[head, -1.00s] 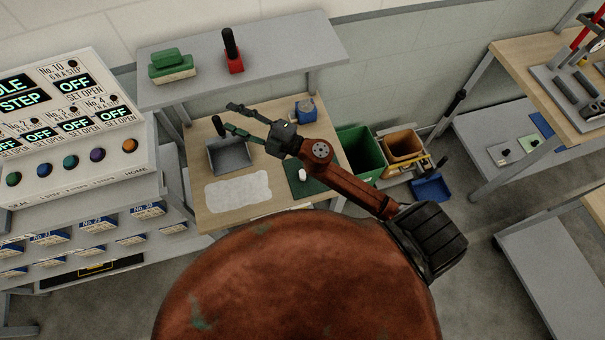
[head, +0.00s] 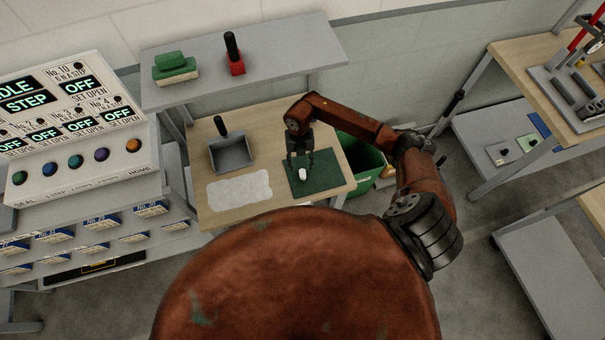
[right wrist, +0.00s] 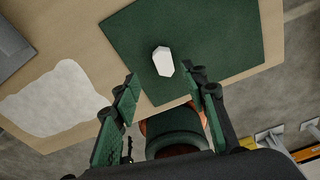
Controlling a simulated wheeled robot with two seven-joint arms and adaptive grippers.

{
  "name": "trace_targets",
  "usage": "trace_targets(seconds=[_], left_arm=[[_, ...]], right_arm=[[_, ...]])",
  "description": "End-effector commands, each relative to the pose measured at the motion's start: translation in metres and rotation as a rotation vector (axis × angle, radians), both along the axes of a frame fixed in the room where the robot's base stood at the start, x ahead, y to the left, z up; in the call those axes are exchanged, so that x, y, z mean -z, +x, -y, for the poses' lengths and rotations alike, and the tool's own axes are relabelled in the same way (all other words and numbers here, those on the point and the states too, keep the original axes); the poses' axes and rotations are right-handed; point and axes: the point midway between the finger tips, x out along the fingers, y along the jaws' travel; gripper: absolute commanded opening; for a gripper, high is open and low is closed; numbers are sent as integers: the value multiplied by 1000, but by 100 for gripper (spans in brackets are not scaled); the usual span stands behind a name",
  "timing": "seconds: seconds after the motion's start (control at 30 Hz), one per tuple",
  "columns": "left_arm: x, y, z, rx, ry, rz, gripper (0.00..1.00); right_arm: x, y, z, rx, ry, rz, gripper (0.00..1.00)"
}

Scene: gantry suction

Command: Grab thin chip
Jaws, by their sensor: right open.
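A small white piece (head: 302,174), the only chip-like thing I can make out, lies on the dark green mat (head: 324,184) at the right of the wooden bench. In the right wrist view the white piece (right wrist: 162,61) has cut corners and lies just past the fingertips, between their lines. My right gripper (head: 300,163) points down over the mat, its open fingers behind the piece in the head view. In the right wrist view the right gripper (right wrist: 160,76) has nothing between its green-padded fingers. How high it is above the mat is hard to tell. My left gripper is not in view.
A grey dustpan-like tray (head: 232,155) and a pale cloth-like sheet (head: 240,190) lie left of the mat. A green bin (head: 360,158) stands right of the bench. A grey shelf (head: 290,55) runs behind, with a green block and a red-based black-handled tool on it.

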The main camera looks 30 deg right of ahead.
Motion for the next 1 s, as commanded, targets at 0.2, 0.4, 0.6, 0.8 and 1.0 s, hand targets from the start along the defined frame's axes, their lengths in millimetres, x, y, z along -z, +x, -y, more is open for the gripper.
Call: trace_targets(seconds=[0.2, 0.4, 0.6, 0.8, 1.0], left_arm=[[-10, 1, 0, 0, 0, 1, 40], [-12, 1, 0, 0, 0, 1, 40], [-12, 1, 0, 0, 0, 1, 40], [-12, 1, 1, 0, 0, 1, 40], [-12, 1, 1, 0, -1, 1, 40]], right_arm=[[25, -7, 3, 2, 3, -3, 40], [50, -10, 2, -1, 5, 0, 40], [54, -10, 3, -2, 3, 3, 40], [54, -10, 3, -2, 4, 2, 33], [54, -10, 3, -2, 4, 2, 19]])
